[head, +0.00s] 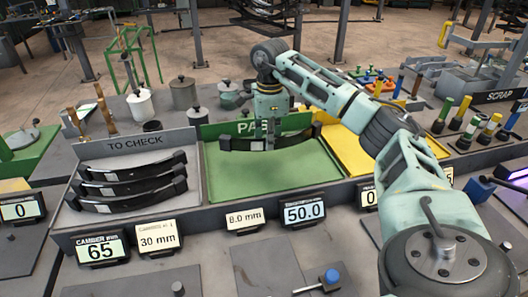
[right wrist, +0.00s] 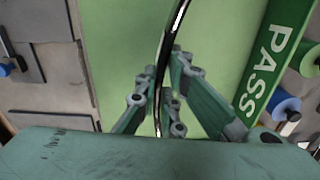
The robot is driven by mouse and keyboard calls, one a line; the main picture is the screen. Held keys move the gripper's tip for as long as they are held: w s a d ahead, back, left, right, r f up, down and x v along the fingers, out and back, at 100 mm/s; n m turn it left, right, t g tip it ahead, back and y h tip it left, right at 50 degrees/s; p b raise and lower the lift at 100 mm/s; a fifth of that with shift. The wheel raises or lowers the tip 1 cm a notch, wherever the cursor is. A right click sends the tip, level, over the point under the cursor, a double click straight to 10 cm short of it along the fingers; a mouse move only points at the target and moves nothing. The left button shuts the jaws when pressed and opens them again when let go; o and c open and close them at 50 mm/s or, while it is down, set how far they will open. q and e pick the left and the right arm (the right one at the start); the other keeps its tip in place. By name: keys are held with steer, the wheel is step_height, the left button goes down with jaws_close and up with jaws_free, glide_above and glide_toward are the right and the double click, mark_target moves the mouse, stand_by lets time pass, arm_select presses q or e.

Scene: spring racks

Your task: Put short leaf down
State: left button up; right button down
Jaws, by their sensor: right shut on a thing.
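My right gripper (head: 268,142) is shut on a short leaf (head: 292,136), a dark curved spring strip, above the green PASS tray (head: 235,190). In the right wrist view the gripper (right wrist: 166,80) has its fingers on both sides of the leaf (right wrist: 174,35), which is seen edge-on over green. The leaf appears held near the back of the tray; I cannot tell whether it touches the tray floor. Several similar dark leaves (head: 130,187) lie in the grey TO CHECK tray (head: 68,215) on the left. My left gripper is not in view.
A yellow tray (head: 352,160) stands right of the green one, partly behind my right arm. Metal weights (head: 184,93) stand behind the trays. The green tray's visible floor is clear.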

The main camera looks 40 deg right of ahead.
mark_target(264, 165)
steer(key=shift+w+a+f, duration=0.3)
steer(key=shift+a, duration=0.35)
steer(key=shift+f, duration=0.25)
steer(key=shift+f+p, duration=0.65)
steer(key=shift+f, duration=1.2)
steer(key=c, duration=1.9)
jaws_free()
steer(key=shift+f, duration=0.1)
steer(key=shift+o, duration=0.2)
step_height(264, 165, up, 12)
steer(key=b, duration=0.1)
steer(key=shift+s+a+b, duration=0.15)
steer(key=shift+b, duration=0.25)
